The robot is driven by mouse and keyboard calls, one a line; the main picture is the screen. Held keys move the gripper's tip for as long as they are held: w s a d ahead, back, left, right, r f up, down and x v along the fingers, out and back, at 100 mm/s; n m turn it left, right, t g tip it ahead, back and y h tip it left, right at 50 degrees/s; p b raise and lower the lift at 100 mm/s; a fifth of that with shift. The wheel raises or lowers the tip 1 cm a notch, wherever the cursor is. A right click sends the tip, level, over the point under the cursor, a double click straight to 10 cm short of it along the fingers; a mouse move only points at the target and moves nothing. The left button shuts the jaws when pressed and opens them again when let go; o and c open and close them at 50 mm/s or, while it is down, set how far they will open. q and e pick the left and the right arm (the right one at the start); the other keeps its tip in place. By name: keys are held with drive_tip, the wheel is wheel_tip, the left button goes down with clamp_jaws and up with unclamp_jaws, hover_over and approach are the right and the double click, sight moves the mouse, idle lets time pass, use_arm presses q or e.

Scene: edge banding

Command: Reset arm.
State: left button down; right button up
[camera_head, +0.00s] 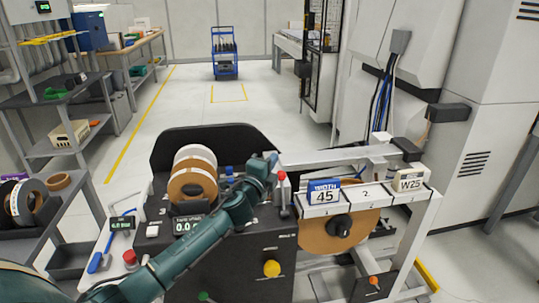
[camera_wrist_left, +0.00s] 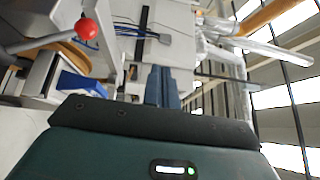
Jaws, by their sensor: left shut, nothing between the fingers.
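My left arm reaches in from the lower left in the head view, across the front of the dark edge banding machine (camera_head: 245,260). My left gripper (camera_head: 272,160) is at the machine's top, just left of a red-knobbed lever (camera_head: 282,180). In the left wrist view the gripper's fingers (camera_wrist_left: 162,86) are together with nothing between them. The red knob (camera_wrist_left: 86,29) shows there at the upper left. Whether the gripper touches the machine cannot be told. My right gripper is in neither view.
Tape rolls (camera_head: 192,180) sit on the machine's left. A blue "45" display (camera_head: 324,193) and a "W25" block (camera_head: 410,183) stand on the right-hand frame above a brown roll (camera_head: 322,236). Shelving (camera_head: 60,150) stands left. The floor (camera_head: 200,105) behind is mostly clear, with a blue cart (camera_head: 225,68).

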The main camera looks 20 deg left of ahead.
use_arm(q)
drive_tip(key=shift+s+a+r, duration=0.15)
drive_tip(key=shift+s+r, duration=0.25)
drive_tip(key=shift+s, duration=0.15)
drive_tip(key=s+d+f+n+g+h, duration=0.15)
drive_tip(key=s+d+f+n, duration=0.25)
drive_tip(key=s+f, duration=0.45)
drive_tip(key=s+d+f+n+g+h, duration=0.1)
drive_tip(key=s+d+f+n+g, duration=0.25)
drive_tip(key=s+f, duration=0.55)
drive_tip(key=s+d+f+n+g, duration=0.1)
drive_tip(key=s+f+n, duration=0.3)
drive_tip(key=s, duration=0.5)
drive_tip(key=s+d+f+n+g, duration=0.2)
drive_tip(key=s+d+f+n, duration=0.2)
drive_tip(key=s, duration=0.4)
drive_tip(key=shift+s, duration=0.4)
drive_tip(key=shift+d+h, duration=0.1)
drive_tip(key=shift+h, duration=0.15)
